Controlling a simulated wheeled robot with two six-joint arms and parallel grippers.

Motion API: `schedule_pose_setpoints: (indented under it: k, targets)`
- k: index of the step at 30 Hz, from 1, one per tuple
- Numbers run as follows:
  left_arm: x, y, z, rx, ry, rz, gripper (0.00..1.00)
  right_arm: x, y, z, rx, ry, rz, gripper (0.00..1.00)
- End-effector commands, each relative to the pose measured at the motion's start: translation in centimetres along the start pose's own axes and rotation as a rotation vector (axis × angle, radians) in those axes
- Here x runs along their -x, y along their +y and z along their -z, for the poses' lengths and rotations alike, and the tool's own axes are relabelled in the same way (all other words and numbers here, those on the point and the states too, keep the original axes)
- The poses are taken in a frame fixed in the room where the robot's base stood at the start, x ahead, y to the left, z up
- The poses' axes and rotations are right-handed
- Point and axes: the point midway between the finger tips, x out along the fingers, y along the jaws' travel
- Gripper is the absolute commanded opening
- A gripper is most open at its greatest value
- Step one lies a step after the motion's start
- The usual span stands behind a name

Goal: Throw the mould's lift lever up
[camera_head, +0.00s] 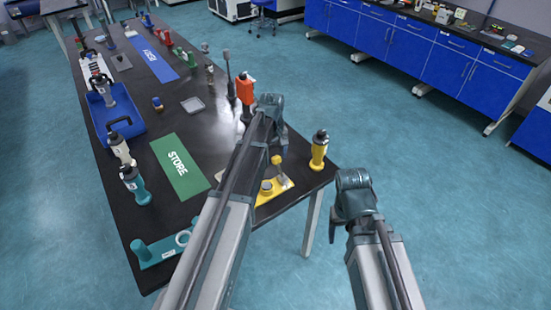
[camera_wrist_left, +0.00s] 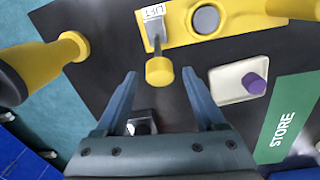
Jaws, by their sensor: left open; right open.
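The lift lever (camera_wrist_left: 159,70) is a short grey bar with a round yellow knob, beside a small white label on the yellow mould base (camera_wrist_left: 180,38). My left gripper (camera_wrist_left: 159,76) is open, its two fingers on either side of the knob with gaps showing. I cannot tell the lever's exact tilt. In the head view the yellow base (camera_head: 274,190) is partly covered by my left arm, which also hides the left fingers. My right gripper (camera_head: 336,222) hangs past the table's right edge, open and away from the mould.
A yellow-handled tool (camera_head: 319,150) stands right of the mould, near the table edge. An orange-topped tool (camera_head: 245,90) stands behind. A green STORE mat (camera_head: 180,167) lies left. In the wrist view a pale tray (camera_wrist_left: 228,88) holding a purple plug (camera_wrist_left: 254,84) is close to the right finger.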

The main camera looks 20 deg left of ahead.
Motion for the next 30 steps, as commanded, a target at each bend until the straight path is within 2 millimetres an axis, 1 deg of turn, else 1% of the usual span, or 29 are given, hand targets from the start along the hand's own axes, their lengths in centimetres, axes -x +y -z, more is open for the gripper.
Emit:
schedule_pose_setpoints:
  k: [4, 16, 30]
  targets:
    - [0.08, 0.01, -0.01, 0.0, 0.0, 0.0, 0.72, 0.08, 0.01, -0.01, 0.0, 0.0, 0.0, 0.7]
    - [0.07, 0.01, -0.01, 0.0, 0.0, 0.0, 0.0, 0.07, 0.01, -0.01, 0.0, 0.0, 0.0, 0.7]
    - [0.07, 0.01, 0.0, 0.0, 0.0, 0.0, 0.0, 0.07, 0.01, -0.01, 0.0, 0.0, 0.0, 0.7]
